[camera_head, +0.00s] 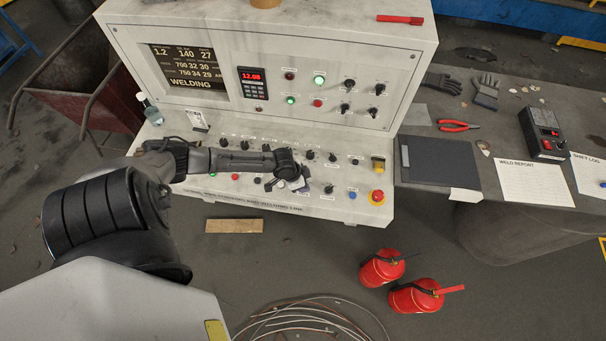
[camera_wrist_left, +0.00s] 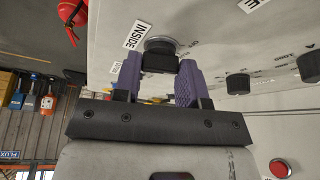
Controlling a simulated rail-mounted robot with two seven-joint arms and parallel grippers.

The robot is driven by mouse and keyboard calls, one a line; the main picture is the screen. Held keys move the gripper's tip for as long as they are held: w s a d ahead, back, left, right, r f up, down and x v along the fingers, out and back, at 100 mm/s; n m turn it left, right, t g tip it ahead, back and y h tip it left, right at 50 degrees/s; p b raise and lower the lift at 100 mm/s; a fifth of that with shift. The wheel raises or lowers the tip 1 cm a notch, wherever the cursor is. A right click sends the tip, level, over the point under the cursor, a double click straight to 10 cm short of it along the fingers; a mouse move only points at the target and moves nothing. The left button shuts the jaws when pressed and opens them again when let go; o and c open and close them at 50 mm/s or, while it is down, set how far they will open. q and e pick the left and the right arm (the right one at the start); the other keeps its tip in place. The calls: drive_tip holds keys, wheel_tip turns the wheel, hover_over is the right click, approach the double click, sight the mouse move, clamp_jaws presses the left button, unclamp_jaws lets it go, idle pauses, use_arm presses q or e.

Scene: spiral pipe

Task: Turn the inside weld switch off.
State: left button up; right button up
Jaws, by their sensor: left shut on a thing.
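The inside weld switch is a black rotary knob (camera_wrist_left: 159,55) beside a label reading INSIDE (camera_wrist_left: 138,34) in the left wrist view. My left gripper (camera_wrist_left: 158,75) has its two purple fingers on either side of this knob and is shut on it. In the head view my left gripper (camera_head: 297,184) is at the sloped lower panel of the white control console (camera_head: 220,202), and the arm hides part of that panel. The knob cannot be made out there. My right gripper is not in view.
Other black knobs (camera_wrist_left: 238,84) stand close to the gripped one. A red emergency button (camera_head: 377,197) is at the panel's right end. Two fire extinguishers (camera_head: 414,295) and a cable coil (camera_head: 310,318) are on the floor. A grey table (camera_head: 440,200) stands at right.

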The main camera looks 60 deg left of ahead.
use_arm(q)
drive_tip(key=n+p, duration=0.1)
drive_tip(key=p, duration=0.1)
drive_tip(key=n+y+p, duration=0.1)
drive_tip(key=n+p, duration=0.1)
drive_tip(key=shift+d+r, duration=0.2)
drive_tip(key=shift+r, duration=0.1)
drive_tip(key=shift+f+n+y+p, duration=0.2)
drive_tip(key=shift+n+y+p, duration=0.4)
drive_tip(key=shift+n+p, duration=0.55)
drive_tip(key=o, duration=0.9)
drive_tip(key=shift+f, duration=0.1)
drive_tip(key=shift+s+r, duration=0.2)
drive_tip(key=shift+r, duration=0.3)
drive_tip(key=p+v, duration=0.1)
drive_tip(key=v, duration=1.1)
drive_tip(key=shift+s+r, duration=0.2)
drive_tip(key=shift+r, duration=0.15)
